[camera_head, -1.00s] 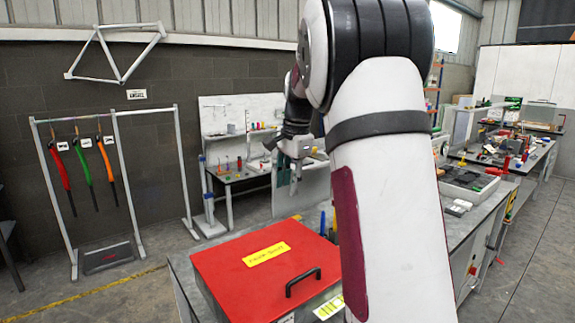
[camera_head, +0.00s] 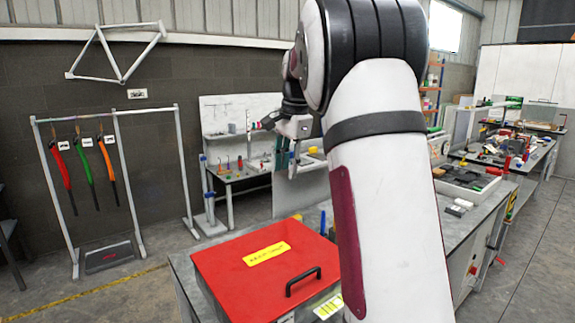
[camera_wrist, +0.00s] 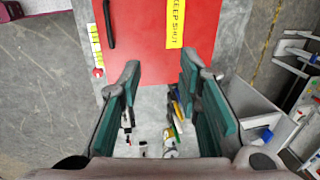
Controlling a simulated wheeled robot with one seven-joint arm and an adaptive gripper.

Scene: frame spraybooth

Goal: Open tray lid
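A red tray lid (camera_head: 245,277) lies shut and flat on a box at the near end of a grey bench. It carries a yellow label (camera_head: 267,253) and a black bar handle (camera_head: 303,281) near its right front edge. In the wrist view the red lid (camera_wrist: 150,40) is at the top, with its yellow "KEEP SHUT" label (camera_wrist: 175,22) and the black handle (camera_wrist: 108,24) at its left. My gripper (camera_head: 285,152) is above and behind the lid, apart from it. In the wrist view my gripper (camera_wrist: 158,85) has its green-padded fingers wide apart, with nothing between them.
Behind the lid, my arm hides part of the bench (camera_head: 420,235). Small tools stand past the lid's far edge. A rack with red, green and orange hanging parts (camera_head: 85,160) stands at left. A side table (camera_head: 240,178) stands at the back. The space above the lid is free.

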